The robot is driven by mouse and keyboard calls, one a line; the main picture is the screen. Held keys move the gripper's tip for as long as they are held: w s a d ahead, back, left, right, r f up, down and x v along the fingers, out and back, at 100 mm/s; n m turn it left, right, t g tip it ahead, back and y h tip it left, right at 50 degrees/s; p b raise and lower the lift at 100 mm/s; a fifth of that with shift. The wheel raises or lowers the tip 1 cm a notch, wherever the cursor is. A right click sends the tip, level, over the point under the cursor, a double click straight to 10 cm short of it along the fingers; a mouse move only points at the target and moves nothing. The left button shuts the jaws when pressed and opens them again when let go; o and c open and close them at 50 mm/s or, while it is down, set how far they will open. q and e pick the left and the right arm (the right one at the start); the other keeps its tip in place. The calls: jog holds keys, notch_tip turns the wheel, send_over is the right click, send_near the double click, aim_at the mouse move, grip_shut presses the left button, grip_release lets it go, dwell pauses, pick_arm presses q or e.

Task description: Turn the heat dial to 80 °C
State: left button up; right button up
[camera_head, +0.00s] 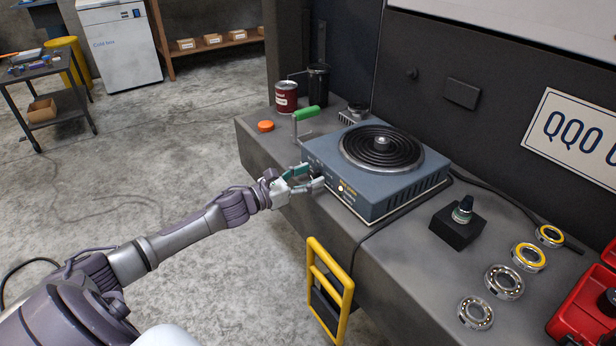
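The blue-grey heater (377,205) sits on the bench, with a round black coil plate (385,150) on top. Its front panel has small orange markings and a lit spot (340,188). My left gripper (314,178) reaches in from the left, and its fingertips are at the left part of this panel. The two fingers show a small gap with something dark between them. I cannot tell whether they touch or grip the dial. The heat dial is not clearly visible, and its setting cannot be read. My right gripper is not in view.
A green-handled tool (306,114), a red can (286,97) and an orange cap (265,126) stand left of the heater. A black block (457,226) and several bearings (504,282) lie to the right. A yellow handle (330,290) juts from the bench front.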

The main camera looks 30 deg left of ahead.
pick_arm(q)
grip_shut()
